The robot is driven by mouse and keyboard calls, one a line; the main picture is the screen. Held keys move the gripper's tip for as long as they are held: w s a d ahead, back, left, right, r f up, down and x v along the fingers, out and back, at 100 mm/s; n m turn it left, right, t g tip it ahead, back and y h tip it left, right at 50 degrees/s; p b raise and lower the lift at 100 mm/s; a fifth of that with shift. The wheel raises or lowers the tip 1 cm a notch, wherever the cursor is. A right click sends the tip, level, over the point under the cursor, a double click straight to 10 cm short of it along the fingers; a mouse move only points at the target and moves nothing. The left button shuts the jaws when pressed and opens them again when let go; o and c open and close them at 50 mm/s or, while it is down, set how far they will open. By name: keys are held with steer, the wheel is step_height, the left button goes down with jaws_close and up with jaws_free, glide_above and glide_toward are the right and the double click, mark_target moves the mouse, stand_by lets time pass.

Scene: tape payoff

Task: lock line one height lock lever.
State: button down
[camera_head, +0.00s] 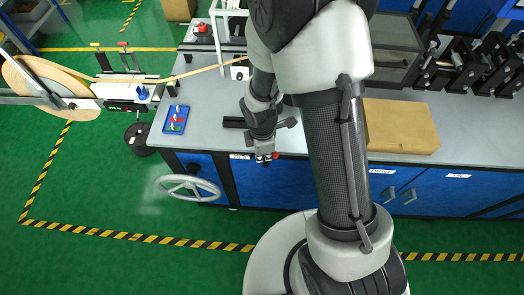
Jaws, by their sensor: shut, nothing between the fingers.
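My gripper (264,158) points down at the front edge of the grey workbench, its fingers shut and small in the picture. A small red part (275,155) shows right beside the fingertips. It may be the knob of the height lock lever, but I cannot tell this for sure, nor whether the fingers touch it. The rest of any lever there is hidden by my gripper and arm. A large grey handwheel (190,188) stands out from the bench front, to the left of my gripper.
A blue tray (176,119) with small coloured pieces lies on the bench's left end. A tape reel (48,82) feeds a strip rightward at the left. Black machinery (480,65) stands at the back right.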

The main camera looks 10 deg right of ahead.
mark_target(277, 157)
steer(key=d+p, duration=0.1)
steer(key=p, duration=0.2)
steer(key=d+p, duration=0.1)
steer(key=p, duration=0.3)
steer(key=shift+d+r+y, duration=0.3)
steer(key=shift+r, duration=0.1)
steer(key=p, duration=0.2)
steer(key=y+p, duration=0.1)
steer(key=p, duration=0.2)
steer(key=shift+s+d+f, duration=0.15)
steer(key=shift+s+f, duration=0.05)
steer(key=shift+s, duration=0.15)
steer(key=shift+s+d+f+t+y+p, duration=0.2)
steer(key=shift+d+f+t+y+p, duration=0.3)
steer(key=shift+p, duration=0.55)
steer(key=shift+s+y, duration=0.1)
steer(key=shift+y, duration=0.2)
steer(key=s+d+f+b, duration=0.1)
steer(key=d+f+b, duration=0.3)
steer(key=b, duration=0.1)
steer(key=shift+s+d+f+b, duration=0.25)
steer(key=shift+d+f+b, duration=0.05)
steer(key=shift+d+f, duration=0.1)
steer(key=shift+s+f, duration=0.1)
steer(key=shift+s, duration=0.05)
